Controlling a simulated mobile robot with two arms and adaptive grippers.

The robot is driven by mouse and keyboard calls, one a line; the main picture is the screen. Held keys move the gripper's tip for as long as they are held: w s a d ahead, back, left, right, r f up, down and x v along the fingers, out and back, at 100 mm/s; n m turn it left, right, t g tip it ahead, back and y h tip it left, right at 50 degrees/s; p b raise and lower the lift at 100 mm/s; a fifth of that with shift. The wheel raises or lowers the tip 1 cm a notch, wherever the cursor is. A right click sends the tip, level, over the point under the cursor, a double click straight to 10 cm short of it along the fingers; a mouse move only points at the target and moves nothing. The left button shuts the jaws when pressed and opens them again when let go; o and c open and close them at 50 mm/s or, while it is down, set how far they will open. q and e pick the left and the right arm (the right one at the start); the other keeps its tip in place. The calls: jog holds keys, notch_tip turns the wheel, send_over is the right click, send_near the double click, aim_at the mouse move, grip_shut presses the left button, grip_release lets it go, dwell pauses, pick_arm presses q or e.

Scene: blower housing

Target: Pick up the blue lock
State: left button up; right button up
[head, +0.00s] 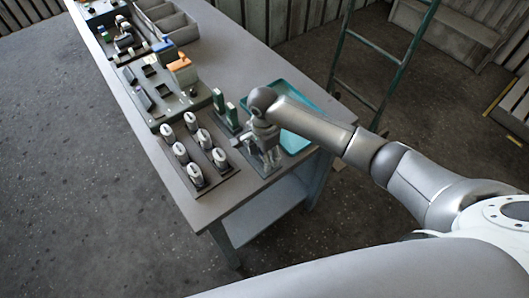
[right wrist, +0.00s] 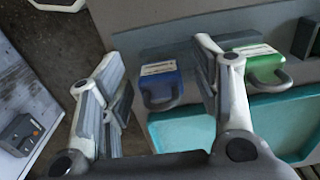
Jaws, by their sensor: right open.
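The blue lock (right wrist: 160,82) shows in the right wrist view, with a pale label on its body and a dark shackle toward the turquoise tray. My right gripper (right wrist: 160,78) is open, with one finger on each side of the blue lock in this view. I see no clear contact, and the depth between fingers and lock is hard to judge. In the head view my right gripper (head: 268,150) is over the near right end of the table, and I cannot make out the blue lock there. My left gripper is not in view.
A green lock (right wrist: 264,65) is just right of the right finger. The turquoise tray (right wrist: 185,132) lies close by; it also shows in the head view (head: 296,143). White-topped cylinders (head: 197,174) stand left of the gripper. A green ladder (head: 385,62) stands behind the table (head: 228,45).

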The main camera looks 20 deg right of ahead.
jog(key=c, duration=0.9)
